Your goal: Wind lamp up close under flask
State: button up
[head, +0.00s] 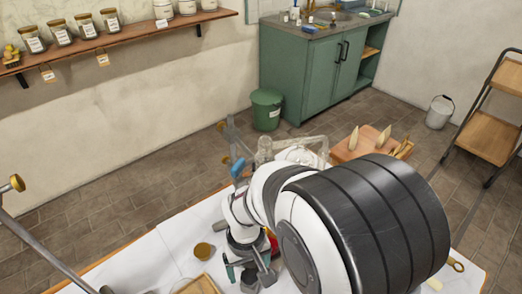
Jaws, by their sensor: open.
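My gripper (250,268) is low over the white-covered table, left of my large arm links, and its jaws are open. Clear glassware (265,149), possibly part of the flask, shows behind my arm; its lower part is hidden. A blue knob (238,168) on a grey metal stand is just left of the glass. I cannot make out the lamp for certain; my arm and gripper cover much of that area. Small green and red bits show around the gripper, too small to identify.
A small brass-coloured cup (204,250) and a wooden tray (200,285) are left of my gripper. A wooden block with pale cones (366,142) stands behind my arm. A grey rod with a brass knob (17,183) crosses the left. White table surface (140,265) is clear at left.

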aim_at(250, 276)
jog(key=shift+f, duration=1.5)
grip_shut()
